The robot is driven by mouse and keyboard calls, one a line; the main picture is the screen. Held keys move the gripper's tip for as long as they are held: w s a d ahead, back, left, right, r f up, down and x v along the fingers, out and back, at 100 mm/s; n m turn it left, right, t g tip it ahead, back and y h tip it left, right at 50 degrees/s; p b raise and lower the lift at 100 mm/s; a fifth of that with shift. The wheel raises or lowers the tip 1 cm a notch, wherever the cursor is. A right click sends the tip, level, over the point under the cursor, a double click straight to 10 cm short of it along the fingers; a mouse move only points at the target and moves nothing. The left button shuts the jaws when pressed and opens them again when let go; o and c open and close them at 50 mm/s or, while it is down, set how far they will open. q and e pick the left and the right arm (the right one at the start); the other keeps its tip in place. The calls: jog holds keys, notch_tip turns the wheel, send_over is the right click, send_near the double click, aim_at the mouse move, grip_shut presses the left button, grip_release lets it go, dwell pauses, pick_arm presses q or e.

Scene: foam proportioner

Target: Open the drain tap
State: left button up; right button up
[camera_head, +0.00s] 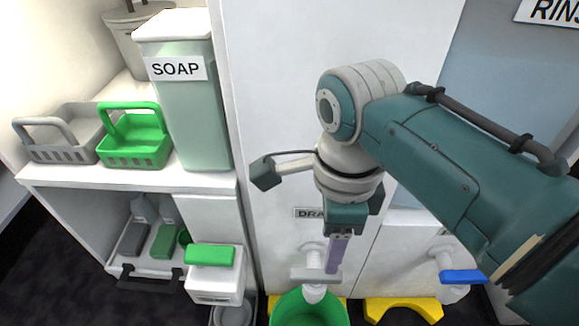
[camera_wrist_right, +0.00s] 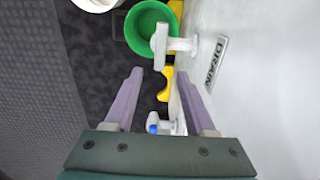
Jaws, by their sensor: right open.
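The drain tap (camera_head: 314,256) is a white spout on the white panel, with a grey bar handle (camera_head: 305,275) lying crosswise. The DRAIN label (camera_head: 304,212) above it is partly hidden by my right gripper (camera_head: 334,270). In the head view a finger overlaps the handle's right end; contact cannot be told. My left gripper is not in view.
A green bucket (camera_head: 288,309) stands below the drain tap. A second tap with a blue handle (camera_head: 463,276) is to the right. A soap dispenser (camera_head: 190,110), baskets (camera_head: 135,150) and a white shelf (camera_head: 100,183) are at the left.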

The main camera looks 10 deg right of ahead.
aim_at(316, 278)
notch_tip(316, 278, down, 9)
jog(key=b, duration=0.6)
jog(key=shift+b, duration=0.35)
jog(key=shift+r, duration=0.1)
jog(key=shift+c, duration=0.3)
grip_shut()
